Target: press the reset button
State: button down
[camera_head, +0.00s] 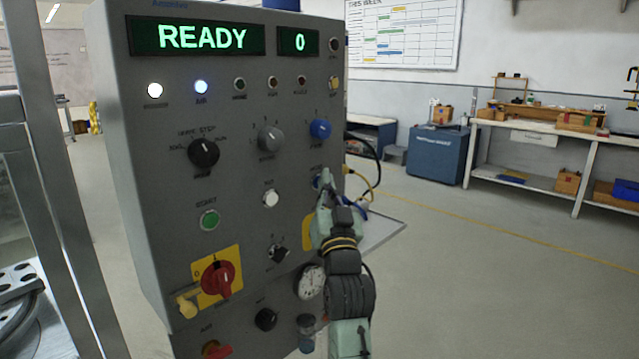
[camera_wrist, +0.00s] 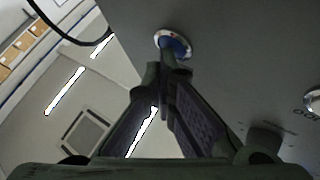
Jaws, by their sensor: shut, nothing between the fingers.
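A grey control panel (camera_head: 140,130) fills the left and middle of the head view, its display reading READY and 0. A blue button (camera_head: 317,183) in a silver ring sits near the panel's right edge, below a blue knob. Its label is too small to read, and my gripper partly hides it. The wrist view shows the same button (camera_wrist: 178,46) just beyond the fingertips. My gripper (camera_head: 325,178) is shut and empty, its tips at the button's lower edge in the wrist view (camera_wrist: 166,66). I cannot tell whether they touch it.
The panel also carries a green START button (camera_head: 209,219), a white button (camera_head: 271,198), a red rotary switch (camera_head: 217,278) on yellow and several knobs. Cables (camera_head: 370,165) hang at its right side. A metal frame (camera_head: 50,180) stands left. The floor to the right is clear.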

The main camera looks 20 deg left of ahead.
jog(key=shift+s+d, duration=0.3)
jog(key=shift+d, duration=0.4)
jog(key=shift+d, duration=0.1)
jog(key=d, duration=0.1)
jog(key=s+d+b, duration=0.1)
jog(key=d, duration=0.2)
jog(key=shift+s+d, duration=0.3)
jog(key=shift+s, duration=0.05)
dwell(0.7)
